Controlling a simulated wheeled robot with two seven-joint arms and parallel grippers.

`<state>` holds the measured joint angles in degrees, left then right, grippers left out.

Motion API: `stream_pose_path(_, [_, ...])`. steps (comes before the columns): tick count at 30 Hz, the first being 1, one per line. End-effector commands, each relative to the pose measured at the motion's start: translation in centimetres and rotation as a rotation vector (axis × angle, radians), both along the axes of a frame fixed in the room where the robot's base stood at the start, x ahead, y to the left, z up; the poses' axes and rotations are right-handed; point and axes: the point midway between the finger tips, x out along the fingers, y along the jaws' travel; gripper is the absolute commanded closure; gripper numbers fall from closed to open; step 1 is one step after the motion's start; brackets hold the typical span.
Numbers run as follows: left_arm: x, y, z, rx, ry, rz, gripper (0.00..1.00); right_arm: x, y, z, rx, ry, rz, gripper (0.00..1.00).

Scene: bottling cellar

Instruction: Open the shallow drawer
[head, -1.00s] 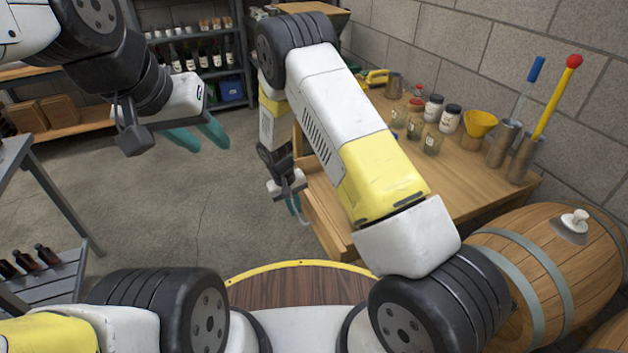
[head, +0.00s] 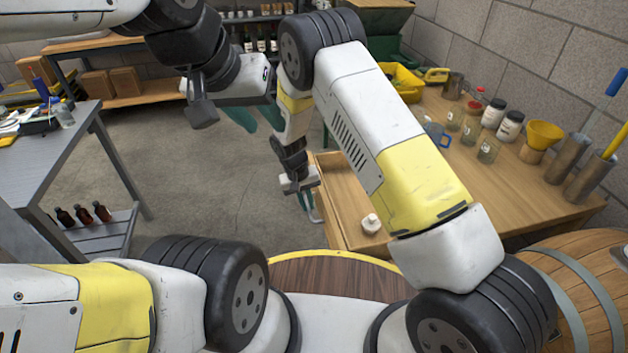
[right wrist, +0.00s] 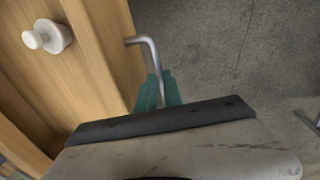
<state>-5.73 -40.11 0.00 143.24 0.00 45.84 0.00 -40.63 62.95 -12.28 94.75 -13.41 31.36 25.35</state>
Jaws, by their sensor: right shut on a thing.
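The shallow wooden drawer (head: 341,187) is pulled out from the workbench, with its inside showing in the head view. A white knobbed object (head: 371,224) lies inside it; it also shows in the right wrist view (right wrist: 48,37). My right gripper (head: 309,206) is at the drawer's front. In the right wrist view its teal fingers (right wrist: 158,90) are shut on the bent metal drawer handle (right wrist: 147,50). My arm hides part of the drawer in the head view. My left gripper (head: 257,118) is open and empty, in the air over the floor.
A barrel (head: 590,262) stands at the lower right. A grey table (head: 50,165) is at left. Floor between is clear.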

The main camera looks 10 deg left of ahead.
Motion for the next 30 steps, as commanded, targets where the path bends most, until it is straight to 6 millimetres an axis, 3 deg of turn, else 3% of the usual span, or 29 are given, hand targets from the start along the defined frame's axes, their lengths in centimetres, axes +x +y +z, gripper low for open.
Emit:
stream_pose_path(1, [0.0,0.0,0.0,0.000,0.000,0.000,0.64,0.0,0.0,0.1,0.000,-0.001,0.000,1.00])
stream_pose_path(2, [0.0,0.0,0.0,0.000,0.000,0.000,0.64,0.0,0.0,0.1,0.000,-0.001,0.000,0.87])
stream_pose_path(5, [0.0,0.0,0.0,0.000,0.000,0.000,0.64,0.0,0.0,0.1,0.000,-0.001,0.000,0.68])
stream_pose_path(17, [0.0,0.0,0.0,0.000,0.000,0.000,0.64,0.1,0.2,0.7,0.002,-0.002,0.001,0.67])
stream_pose_path(30, [0.0,0.0,0.0,0.000,0.000,0.000,0.64,-0.4,1.3,7.1,0.002,-0.002,0.002,0.67])
